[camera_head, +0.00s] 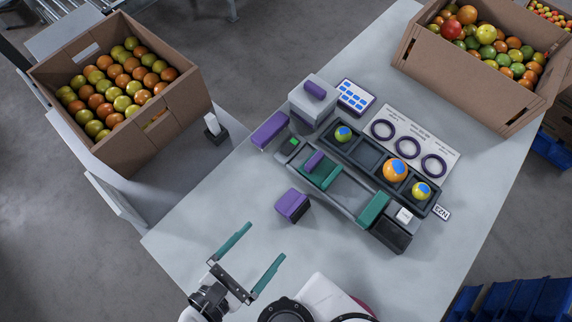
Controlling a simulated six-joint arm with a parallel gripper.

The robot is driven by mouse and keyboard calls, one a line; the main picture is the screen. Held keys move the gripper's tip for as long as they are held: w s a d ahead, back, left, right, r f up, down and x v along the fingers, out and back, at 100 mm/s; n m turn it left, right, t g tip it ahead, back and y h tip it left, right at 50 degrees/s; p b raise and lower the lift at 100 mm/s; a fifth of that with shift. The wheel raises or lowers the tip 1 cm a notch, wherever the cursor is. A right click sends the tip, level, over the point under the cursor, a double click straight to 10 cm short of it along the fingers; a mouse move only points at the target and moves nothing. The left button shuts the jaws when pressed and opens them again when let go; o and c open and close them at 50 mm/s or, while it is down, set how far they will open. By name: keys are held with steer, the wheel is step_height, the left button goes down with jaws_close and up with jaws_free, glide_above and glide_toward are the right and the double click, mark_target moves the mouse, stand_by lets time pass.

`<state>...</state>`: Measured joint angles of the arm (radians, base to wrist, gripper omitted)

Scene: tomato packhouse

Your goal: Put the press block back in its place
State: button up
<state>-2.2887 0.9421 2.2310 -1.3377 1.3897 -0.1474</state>
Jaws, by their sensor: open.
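A block with a purple top and dark sides (292,204) stands alone on the grey table, left of the tray fixture; it looks like the press block, though I cannot be sure. My gripper (265,242) is open and empty, its two teal fingers wide apart, just below and left of that block and not touching it. The fixture (344,197) has a teal slide (325,176) with a purple handle (313,160) and a second teal piece (372,210). A grey box with a purple handle (314,101) and a purple bar (269,130) sit above it.
A dark tray (368,160) holds several tomatoes with blue marks. A white card with three purple rings (408,141) lies behind it. Cardboard crates of tomatoes stand at left (175,115) and upper right (455,78). The table's lower right is clear.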

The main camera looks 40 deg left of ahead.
steer(key=w+a+r+m+g+h, duration=0.35)
steer(key=w+m+g+h, duration=0.35)
steer(key=m, duration=0.3)
steer(key=m+g+y, duration=0.1)
steer(key=m+g, duration=0.5)
steer(key=g, duration=0.1)
glide_toward(295, 204)
steer(key=x, duration=1)
steer(key=shift+a+f, duration=0.15)
steer(key=shift+f, duration=0.05)
steer(key=c, duration=1.4)
steer(key=shift+r, duration=0.5)
step_height(295, 204, up, 3)
steer(key=shift+a, duration=0.1)
steer(key=w+d+r+m+g+y, duration=0.2)
steer(key=w+d+r+m, duration=0.7)
steer(key=d+r, duration=0.3)
steer(key=w+d+r+m+g+y, duration=0.2)
steer(key=w+d+r+m, duration=0.7)
steer(key=d+r, duration=0.3)
steer(key=shift+w+d+y, duration=0.3)
steer(key=shift+w+y, duration=0.1)
steer(key=shift+w, duration=0.35)
